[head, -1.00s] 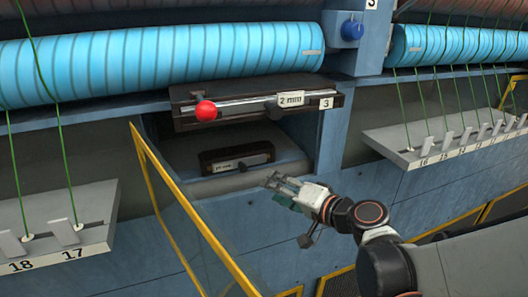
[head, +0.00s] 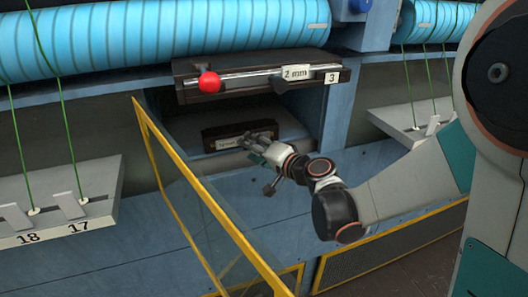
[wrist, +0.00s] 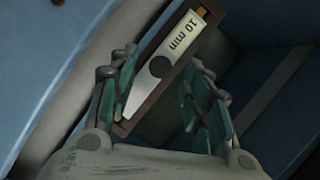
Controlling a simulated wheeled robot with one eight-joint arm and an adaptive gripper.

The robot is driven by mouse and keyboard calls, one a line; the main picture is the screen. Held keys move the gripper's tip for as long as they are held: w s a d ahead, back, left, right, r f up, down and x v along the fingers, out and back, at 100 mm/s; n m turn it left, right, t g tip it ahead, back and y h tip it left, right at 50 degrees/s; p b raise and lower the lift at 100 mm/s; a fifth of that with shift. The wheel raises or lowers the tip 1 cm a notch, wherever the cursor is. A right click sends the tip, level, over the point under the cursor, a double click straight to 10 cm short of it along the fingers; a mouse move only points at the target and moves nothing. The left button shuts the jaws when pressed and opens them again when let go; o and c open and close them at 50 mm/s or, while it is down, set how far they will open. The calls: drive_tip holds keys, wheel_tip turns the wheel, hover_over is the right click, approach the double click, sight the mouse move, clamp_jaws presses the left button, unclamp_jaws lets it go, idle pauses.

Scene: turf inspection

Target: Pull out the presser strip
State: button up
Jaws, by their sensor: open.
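A dark strip (head: 222,130) with a pale front plate lies in the open recess below the upper bar; I take it to be the presser strip. In the wrist view the strip (wrist: 172,52) shows tilted, with a marking that reads like "10 mm" and a round dark knob (wrist: 160,67) on its plate. My gripper (head: 258,143) is in front of the strip's right part and hides some of it. In the wrist view my gripper (wrist: 161,64) is open, with one finger on each side of the knob. Whether the fingers touch the strip, I cannot tell.
Above the recess is a dark bar (head: 300,85) with a red ball (head: 209,82), marked "2 mm" and "3". A yellow-edged open guard panel (head: 196,215) stands left of my arm. A blue roll (head: 160,42) runs above, and a numbered ledge (head: 70,210) is at the left.

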drive_tip(key=shift+x, duration=0.95)
clamp_jaws()
